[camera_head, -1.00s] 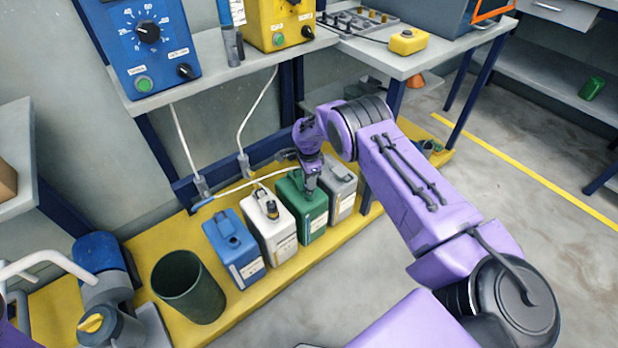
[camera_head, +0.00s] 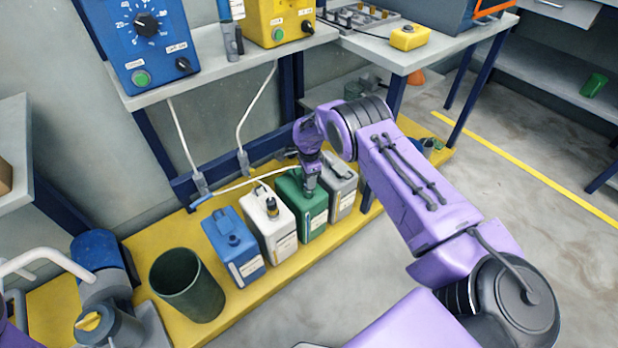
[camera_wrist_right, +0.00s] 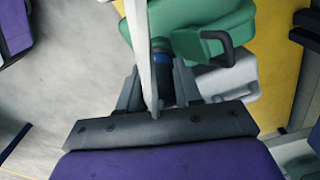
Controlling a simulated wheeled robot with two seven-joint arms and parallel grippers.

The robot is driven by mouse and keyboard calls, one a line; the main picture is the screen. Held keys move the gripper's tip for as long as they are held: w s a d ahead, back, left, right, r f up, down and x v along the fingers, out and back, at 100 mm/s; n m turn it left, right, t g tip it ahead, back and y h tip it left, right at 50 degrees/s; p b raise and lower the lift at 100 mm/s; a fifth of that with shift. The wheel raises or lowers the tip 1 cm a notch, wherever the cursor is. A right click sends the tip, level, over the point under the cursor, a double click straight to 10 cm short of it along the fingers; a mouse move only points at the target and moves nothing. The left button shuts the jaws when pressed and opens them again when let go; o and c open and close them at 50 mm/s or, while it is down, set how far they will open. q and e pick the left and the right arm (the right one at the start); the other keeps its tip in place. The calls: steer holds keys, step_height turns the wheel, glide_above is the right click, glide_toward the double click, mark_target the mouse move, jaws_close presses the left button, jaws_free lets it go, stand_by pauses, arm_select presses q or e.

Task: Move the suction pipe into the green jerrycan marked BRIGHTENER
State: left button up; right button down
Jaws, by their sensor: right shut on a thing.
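The green jerrycan (camera_head: 313,228) stands in a row on the yellow platform, between a white jerrycan (camera_head: 283,246) and a grey one (camera_head: 350,200). Its label is too small to read. My right gripper (camera_head: 309,189) points down at the top of the green jerrycan. In the right wrist view its fingers are shut on a dark cylinder with a blue band, seemingly the suction pipe (camera_wrist_right: 162,62), over the green jerrycan (camera_wrist_right: 190,22). How far the lower end is inside the mouth is hidden. A white hose (camera_head: 250,180) leads left from the gripper. My left gripper is not in view.
A blue jerrycan (camera_head: 236,252) stands left of the white one, and a dark green bin (camera_head: 200,298) further left. A bench with blue and yellow control boxes (camera_head: 278,20) overhangs behind. The floor at the right is open.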

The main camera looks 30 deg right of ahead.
steer(key=shift+f+b, duration=0.7)
steer(key=shift+f, duration=0.1)
steer(key=c, duration=0.7)
jaws_free()
step_height(320, 180, up, 11)
steer(key=p, duration=0.2)
steer(key=shift+f+p, duration=0.2)
steer(key=shift+p, duration=0.2)
